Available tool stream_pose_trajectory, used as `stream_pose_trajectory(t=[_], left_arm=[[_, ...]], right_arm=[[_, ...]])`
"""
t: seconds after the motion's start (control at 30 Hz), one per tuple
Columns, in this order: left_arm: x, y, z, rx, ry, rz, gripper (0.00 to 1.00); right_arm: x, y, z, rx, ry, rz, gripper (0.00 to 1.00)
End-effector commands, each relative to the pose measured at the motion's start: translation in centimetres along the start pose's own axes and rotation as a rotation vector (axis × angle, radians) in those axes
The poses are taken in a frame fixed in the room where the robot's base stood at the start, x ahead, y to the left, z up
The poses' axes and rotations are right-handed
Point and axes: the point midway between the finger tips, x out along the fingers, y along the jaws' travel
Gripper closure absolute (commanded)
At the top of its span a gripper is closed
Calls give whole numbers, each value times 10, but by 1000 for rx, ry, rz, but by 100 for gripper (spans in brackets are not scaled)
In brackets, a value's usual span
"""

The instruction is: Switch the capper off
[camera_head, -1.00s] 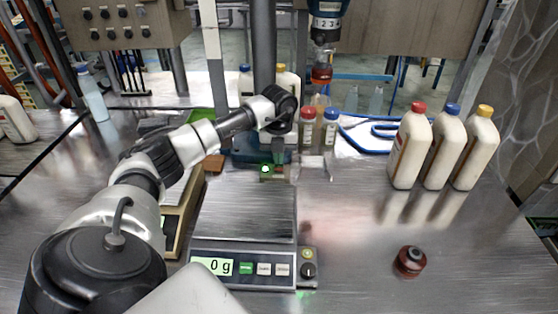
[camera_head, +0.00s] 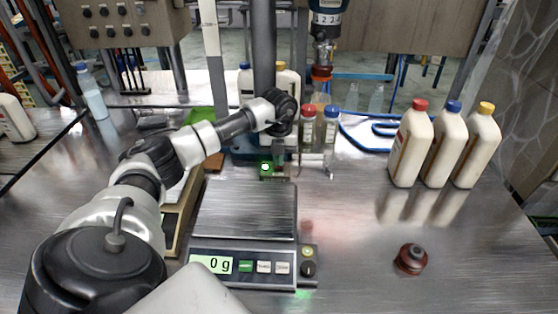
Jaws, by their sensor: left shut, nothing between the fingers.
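The capper has a dark upright column (camera_head: 264,60), a blue and black head (camera_head: 327,22) with a numbered collar, and a low blue base. A small green light (camera_head: 265,167) is lit at the front of the base. My left arm reaches across from the left. My left gripper (camera_head: 278,158) points down just right of the green light, shut and empty. Whether its tips touch the base or a switch cannot be told. The wrist hides part of the column and base. My right gripper is out of view.
A scale (camera_head: 245,212) reading 0 g stands in front, with a small knob box (camera_head: 308,265) beside it. Three white bottles (camera_head: 410,148) and a dark red-brown jar (camera_head: 411,259) stand right. The right front table is clear.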

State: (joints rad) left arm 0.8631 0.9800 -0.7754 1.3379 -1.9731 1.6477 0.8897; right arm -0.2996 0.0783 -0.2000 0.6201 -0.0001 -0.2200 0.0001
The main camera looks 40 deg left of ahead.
Motion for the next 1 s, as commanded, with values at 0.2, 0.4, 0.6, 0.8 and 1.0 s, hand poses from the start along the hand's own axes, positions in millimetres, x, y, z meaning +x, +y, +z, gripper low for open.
stream_pose_trajectory(t=[0.2,0.4,0.6,0.8,1.0], left_arm=[[4,0,0,0,0,0,100],[7,0,0,0,0,0,100],[10,0,0,0,0,0,100],[13,0,0,0,0,0,100],[17,0,0,0,1,1,100]], right_arm=[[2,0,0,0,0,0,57],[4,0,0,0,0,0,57],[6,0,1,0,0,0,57],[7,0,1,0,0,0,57],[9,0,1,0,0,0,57]])
